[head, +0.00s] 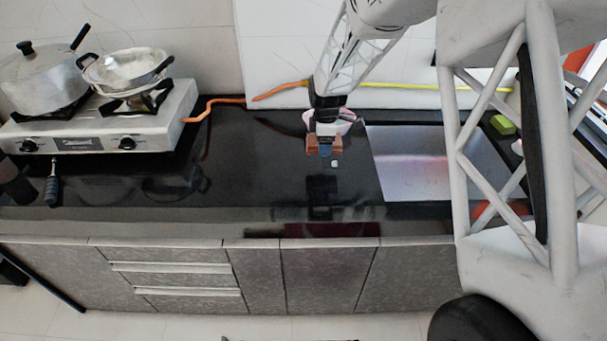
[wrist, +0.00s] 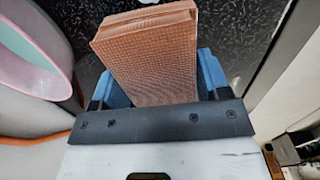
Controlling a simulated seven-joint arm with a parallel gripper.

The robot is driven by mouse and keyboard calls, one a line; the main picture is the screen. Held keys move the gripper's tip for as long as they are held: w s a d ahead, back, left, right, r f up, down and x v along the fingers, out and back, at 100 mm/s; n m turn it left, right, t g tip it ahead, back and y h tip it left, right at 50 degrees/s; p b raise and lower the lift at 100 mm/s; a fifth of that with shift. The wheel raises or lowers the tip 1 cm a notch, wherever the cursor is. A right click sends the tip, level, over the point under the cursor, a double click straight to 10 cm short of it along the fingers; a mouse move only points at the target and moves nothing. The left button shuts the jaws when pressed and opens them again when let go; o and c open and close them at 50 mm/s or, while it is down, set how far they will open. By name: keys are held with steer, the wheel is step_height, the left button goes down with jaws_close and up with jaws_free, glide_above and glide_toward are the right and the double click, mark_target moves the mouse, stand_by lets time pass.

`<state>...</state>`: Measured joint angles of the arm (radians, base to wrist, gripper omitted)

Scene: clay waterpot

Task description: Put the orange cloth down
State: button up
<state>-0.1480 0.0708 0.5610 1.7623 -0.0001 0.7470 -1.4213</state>
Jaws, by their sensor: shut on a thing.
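The orange cloth (wrist: 150,62) is a folded, block-shaped piece with a woven texture. In the wrist view it sits between the blue fingers of my gripper (wrist: 158,82), which is shut on it. In the head view the cloth (head: 312,145) shows as a small orange-brown block at my gripper (head: 325,146), over the black counter (head: 250,185) to the left of the sink. I cannot tell from these views how far the cloth is above the counter, or whether it touches.
A pink and teal bowl (wrist: 38,45) is close beside the cloth; it is partly hidden behind my gripper in the head view (head: 346,115). A small white thing (head: 334,163) lies just in front. The metal sink area (head: 425,165) is right. A stove (head: 150,125) with pots stands left.

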steer(key=s+a+f, duration=0.1)
steer(key=s, duration=0.6)
steer(key=s+a, duration=0.2)
steer(key=s, duration=0.5)
steer(key=s+a+f, duration=0.1)
steer(key=s+a, duration=0.1)
steer(key=s, duration=0.6)
steer(key=shift+f, duration=0.3)
glide_above(293, 181)
steer(key=shift+s+f, duration=0.4)
steer(key=shift+f, duration=0.3)
steer(key=shift+w, duration=0.35)
steer(key=shift+f, duration=1.8)
steer(key=shift+f, duration=0.35)
